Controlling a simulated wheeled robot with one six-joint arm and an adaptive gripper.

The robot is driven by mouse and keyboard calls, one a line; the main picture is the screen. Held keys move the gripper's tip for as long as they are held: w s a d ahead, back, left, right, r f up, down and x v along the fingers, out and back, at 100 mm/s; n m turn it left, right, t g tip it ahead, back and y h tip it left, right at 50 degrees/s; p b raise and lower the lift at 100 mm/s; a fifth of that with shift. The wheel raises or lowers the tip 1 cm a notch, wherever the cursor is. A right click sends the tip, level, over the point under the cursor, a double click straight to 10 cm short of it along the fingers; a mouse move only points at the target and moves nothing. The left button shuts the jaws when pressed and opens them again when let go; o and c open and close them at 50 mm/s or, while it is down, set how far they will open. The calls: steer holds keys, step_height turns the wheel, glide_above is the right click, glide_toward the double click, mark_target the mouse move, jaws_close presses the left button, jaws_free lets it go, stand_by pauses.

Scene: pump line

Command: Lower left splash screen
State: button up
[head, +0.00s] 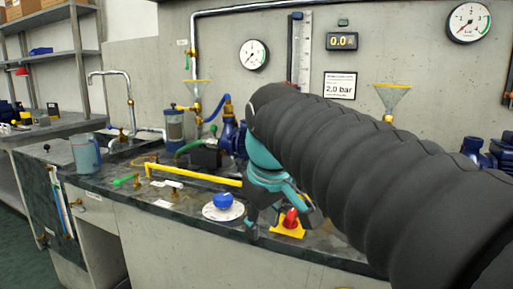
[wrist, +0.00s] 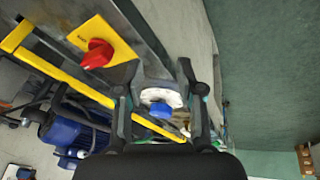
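A yellow bar (head: 195,174) runs along the bench top, left of my gripper; it also crosses the wrist view (wrist: 60,75) diagonally. It may be the edge of the left splash screen; I cannot make out a clear pane or tell whether it is raised. My gripper (head: 282,222) hangs over the bench's front edge, right of the bar, fingers spread and pointing down. In the wrist view, my gripper (wrist: 157,78) has its fingers apart with nothing held between them. The bar's right end is partly hidden by my gripper in the head view.
A blue knob on a white disc (head: 222,204) and a red knob on a yellow plate (head: 291,222) sit close to my gripper. Blue pumps (head: 233,138) and pipes stand behind. A clear jug (head: 86,154) stands left. The floor in front is clear.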

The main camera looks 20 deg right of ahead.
steer(key=w+d+r+n+g+p, duration=0.1)
steer(key=w+d+r+n+p, duration=0.15)
steer(key=w+r, duration=0.5)
steer(key=w+d+r+n+g+p, duration=0.1)
steer(key=w+d+r+n+g, duration=0.2)
steer(key=r, duration=0.8)
steer(key=shift+t+h, duration=0.4)
steer(key=shift+t, duration=0.3)
steer(key=w+d+f+b, duration=0.1)
steer(key=f, duration=0.3)
steer(key=w+d+f+b, duration=0.1)
steer(key=f+b, duration=0.1)
steer(key=f, duration=0.3)
steer(key=w+f+b, duration=0.1)
steer(key=f+b, duration=0.1)
steer(key=f, duration=0.2)
steer(key=shift+d+f, duration=0.2)
steer(key=shift+d, duration=0.2)
steer(key=shift+s, duration=0.1)
jaws_close()
